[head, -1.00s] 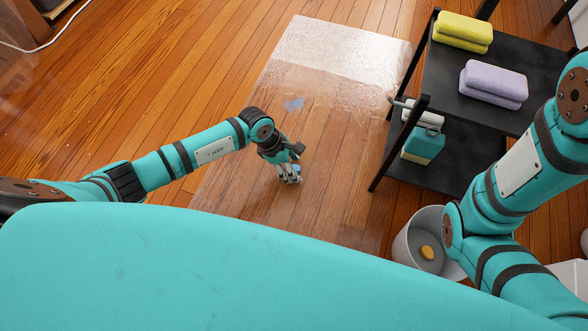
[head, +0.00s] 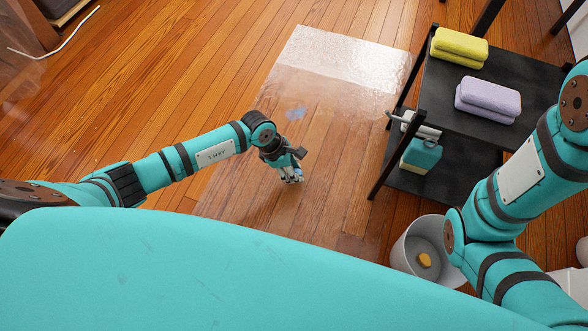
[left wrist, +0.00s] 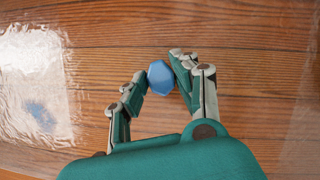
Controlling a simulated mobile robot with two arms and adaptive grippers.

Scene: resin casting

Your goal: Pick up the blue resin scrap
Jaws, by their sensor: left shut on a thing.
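The blue resin scrap (left wrist: 160,77) is a small faceted light-blue piece. In the left wrist view it sits between the fingertips of my left gripper (left wrist: 158,80), which is shut on it. In the head view my left gripper (head: 291,177) points down low over the clear sheet on the floor, and only a bit of blue shows at its fingers. I cannot tell whether the scrap still touches the sheet. My right gripper is not in view; only its arm shows at the right.
A clear plastic sheet (head: 345,65) covers the wooden floor, with a flat blue stain (head: 296,113). A black shelf (head: 480,85) holds yellow sponges (head: 460,45), lilac sponges (head: 488,97) and a teal bottle (head: 422,154). A grey bin (head: 407,250) with a yellowish piece (head: 425,260) stands in front.

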